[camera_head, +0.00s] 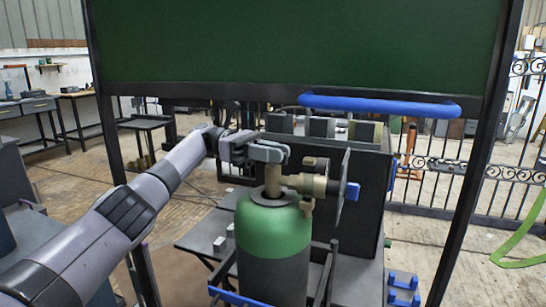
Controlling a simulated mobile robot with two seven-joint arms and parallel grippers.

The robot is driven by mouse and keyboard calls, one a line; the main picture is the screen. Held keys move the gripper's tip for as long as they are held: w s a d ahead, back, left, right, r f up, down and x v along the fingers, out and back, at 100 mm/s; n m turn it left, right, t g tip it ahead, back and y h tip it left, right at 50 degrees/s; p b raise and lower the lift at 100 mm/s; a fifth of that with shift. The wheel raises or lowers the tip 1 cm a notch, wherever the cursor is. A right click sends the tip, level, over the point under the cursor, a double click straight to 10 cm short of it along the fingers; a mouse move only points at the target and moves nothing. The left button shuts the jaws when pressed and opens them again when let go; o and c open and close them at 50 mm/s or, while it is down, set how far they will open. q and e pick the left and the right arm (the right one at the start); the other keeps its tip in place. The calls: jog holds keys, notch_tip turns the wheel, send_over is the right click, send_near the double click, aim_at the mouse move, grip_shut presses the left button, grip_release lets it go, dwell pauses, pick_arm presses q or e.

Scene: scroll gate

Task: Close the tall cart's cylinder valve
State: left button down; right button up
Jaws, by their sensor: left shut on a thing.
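The cylinder (274,232) stands upright on the cart, with a green shoulder and a dark grey body. Its brass valve (274,182) rises from the neck, with brass fittings reaching right to a disc and a blue knob (353,191). My left gripper (278,156) comes in from the left and is shut at the top of the valve. The gripped part is mostly hidden by the fingers. My right gripper is not in view.
A dark frame with a green panel (300,40) and a blue bar handle (380,105) stands over the cart. A dark box (345,225) is behind the cylinder. Blue brackets (403,288) sit at lower right. A black fence (450,190) and a green strap (515,245) are at right.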

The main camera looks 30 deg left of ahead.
pick_arm(q)
jog(key=shift+r+g, duration=0.1)
jog(key=shift+g, duration=0.2)
dwell(0.4)
jog(key=c, duration=1.1)
grip_release()
